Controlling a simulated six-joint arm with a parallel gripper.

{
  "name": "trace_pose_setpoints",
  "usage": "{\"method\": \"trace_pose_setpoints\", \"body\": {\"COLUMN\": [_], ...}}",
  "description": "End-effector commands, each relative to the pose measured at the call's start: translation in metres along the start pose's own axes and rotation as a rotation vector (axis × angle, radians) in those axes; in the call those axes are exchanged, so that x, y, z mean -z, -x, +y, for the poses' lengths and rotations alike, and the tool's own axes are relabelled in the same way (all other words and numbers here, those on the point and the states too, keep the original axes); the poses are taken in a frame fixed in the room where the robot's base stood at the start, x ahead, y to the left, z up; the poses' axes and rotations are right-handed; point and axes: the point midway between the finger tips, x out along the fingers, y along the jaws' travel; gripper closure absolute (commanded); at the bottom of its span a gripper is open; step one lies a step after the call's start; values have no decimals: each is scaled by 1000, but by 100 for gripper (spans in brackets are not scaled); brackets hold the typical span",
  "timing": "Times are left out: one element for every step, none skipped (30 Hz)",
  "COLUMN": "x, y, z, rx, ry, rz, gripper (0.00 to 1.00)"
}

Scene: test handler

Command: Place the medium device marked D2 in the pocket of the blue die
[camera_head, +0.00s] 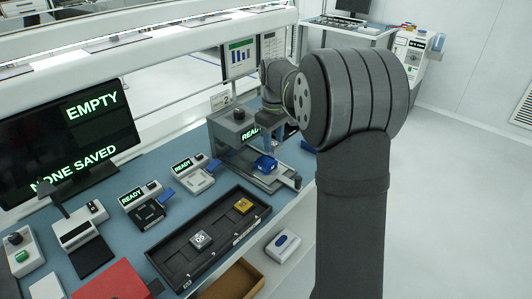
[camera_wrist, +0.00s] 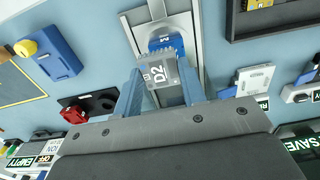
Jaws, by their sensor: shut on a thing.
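The grey device marked D2 (camera_wrist: 157,72) is between the two blue fingers of my gripper (camera_wrist: 161,80) in the wrist view, and the gripper is shut on it. The blue die (camera_wrist: 168,42) shows just beyond the device, on a light metal plate. In the head view the blue die (camera_head: 265,164) sits on the plate of the grey press-like machine, with my gripper (camera_head: 269,146) directly above it. The device covers part of the die, so I cannot see its pocket clearly. I cannot tell whether the device touches the die.
A long black tray (camera_head: 178,265) in front holds a grey device (camera_head: 201,239) and a gold one (camera_head: 243,205). Small READY stations (camera_head: 142,206) stand left of the grey machine (camera_head: 232,125). A white and blue box (camera_head: 283,245) lies on the lower shelf.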

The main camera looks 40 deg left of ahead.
Motion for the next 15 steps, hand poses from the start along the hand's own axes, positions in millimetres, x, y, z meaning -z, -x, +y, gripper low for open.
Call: {"method": "trace_pose_setpoints", "body": {"x": [8, 12, 16, 18, 20, 22, 22, 23, 23, 22, 22, 22, 22, 22, 22], "y": [-6, -8, -10, -11, -12, -14, -15, -16, -19, -23, -27, -33, -37, -42, -48], "z": [-3, -5, -6, -7, -8, -8, -9, -9, -9, -9, -9, -9, -9, -9, -9], "rx": [1, 1, 1, 0, 0, 0, 0, 0, 0, 1, 2, 2, 2, 2, 2], "ry": [3, 3, 2, 2, 2, 1, 1, 1, 1, 1, 1, 1, 1, 1, 1], "rz": [-1, -2, -1, -1, 0, 0, 0, 0, -1, -1, -2, -3, -2, -2, -2], "gripper": [83, 83, 83, 83, 83, 83, 83, 83, 83, 83, 83, 83, 83, 83, 83]}}
